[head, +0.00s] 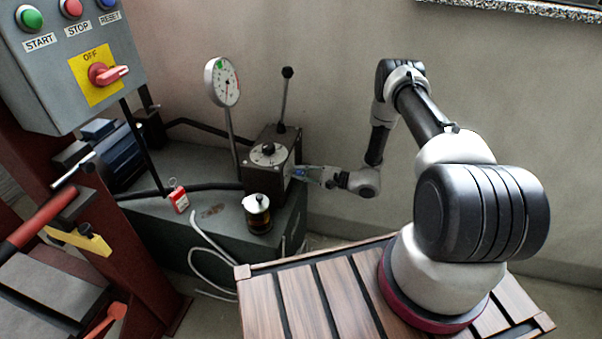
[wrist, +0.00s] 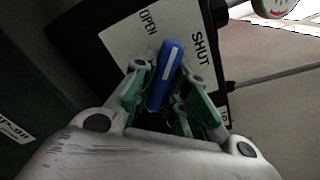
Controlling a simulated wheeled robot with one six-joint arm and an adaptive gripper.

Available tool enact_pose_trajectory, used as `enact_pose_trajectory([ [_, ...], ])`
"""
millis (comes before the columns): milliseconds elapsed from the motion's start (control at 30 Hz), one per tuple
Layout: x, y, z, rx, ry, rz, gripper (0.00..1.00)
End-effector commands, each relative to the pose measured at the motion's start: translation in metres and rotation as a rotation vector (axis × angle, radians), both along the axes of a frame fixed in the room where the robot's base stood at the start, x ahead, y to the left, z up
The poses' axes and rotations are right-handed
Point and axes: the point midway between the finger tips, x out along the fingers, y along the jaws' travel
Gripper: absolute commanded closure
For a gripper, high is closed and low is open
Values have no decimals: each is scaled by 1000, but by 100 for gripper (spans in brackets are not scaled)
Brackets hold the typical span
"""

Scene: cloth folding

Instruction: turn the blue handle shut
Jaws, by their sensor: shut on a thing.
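The blue handle (wrist: 163,78) is on a pale plate (wrist: 185,25) printed OPEN and SHUT in the wrist view. Its far end points between the two words. My gripper (wrist: 168,92) has its green-padded fingers on both sides of the handle and is shut on it. In the head view my gripper (head: 310,174) reaches from the right to the side of a dark box (head: 272,160). Only a little of the blue handle (head: 299,173) shows there, and the plate's words cannot be read.
The dark box stands on a green-grey tank (head: 180,235). A round gauge (head: 222,82), a lever (head: 285,95) and a glass cup (head: 257,215) are near it. A control box (head: 60,60) and red press frame are at left.

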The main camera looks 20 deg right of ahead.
Motion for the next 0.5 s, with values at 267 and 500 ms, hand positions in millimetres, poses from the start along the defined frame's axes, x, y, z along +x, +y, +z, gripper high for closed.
enact_pose_trajectory([
  [267,0,0,-1,129,227,-1,100],
  [500,0,0,-1,240,420,-1,100],
])
